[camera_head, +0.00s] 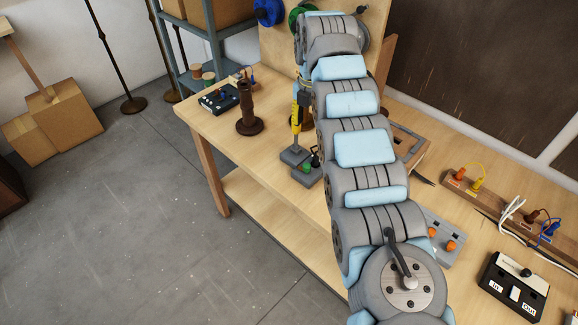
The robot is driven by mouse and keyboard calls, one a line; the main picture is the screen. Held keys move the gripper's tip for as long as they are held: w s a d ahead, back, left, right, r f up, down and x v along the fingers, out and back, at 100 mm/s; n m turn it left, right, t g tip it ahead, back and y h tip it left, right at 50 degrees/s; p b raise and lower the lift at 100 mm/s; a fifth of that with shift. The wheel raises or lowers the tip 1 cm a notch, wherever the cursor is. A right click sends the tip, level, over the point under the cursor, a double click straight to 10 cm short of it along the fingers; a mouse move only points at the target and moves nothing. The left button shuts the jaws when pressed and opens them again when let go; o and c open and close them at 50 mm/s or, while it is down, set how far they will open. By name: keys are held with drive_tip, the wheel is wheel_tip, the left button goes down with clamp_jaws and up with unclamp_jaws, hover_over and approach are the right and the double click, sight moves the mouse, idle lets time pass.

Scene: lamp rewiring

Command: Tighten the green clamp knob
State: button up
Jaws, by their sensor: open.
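A small green knob (306,168) sits on a low grey block (308,178) near the front edge of the wooden workbench (268,150). A small black upright part (315,156) rises beside the knob. My arm runs up the middle of the picture and passes just to the right of this block. My gripper cannot be made out; the arm's own links cover the area behind it. Whether anything touches the knob cannot be seen.
A yellow-handled tool (296,112) stands upright on a grey base just behind the block. A brown turned post (249,115) and a black box (219,99) stand at left. Wired terminals (470,180) and a black switch box (513,287) lie at right.

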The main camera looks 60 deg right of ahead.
sight(307, 165)
wheel_tip(307, 165, down, 17)
drive_tip(key=shift+f+b, duration=0.15)
drive_tip(key=shift+b, duration=0.5)
drive_tip(key=shift+c, duration=0.3)
clamp_jaws()
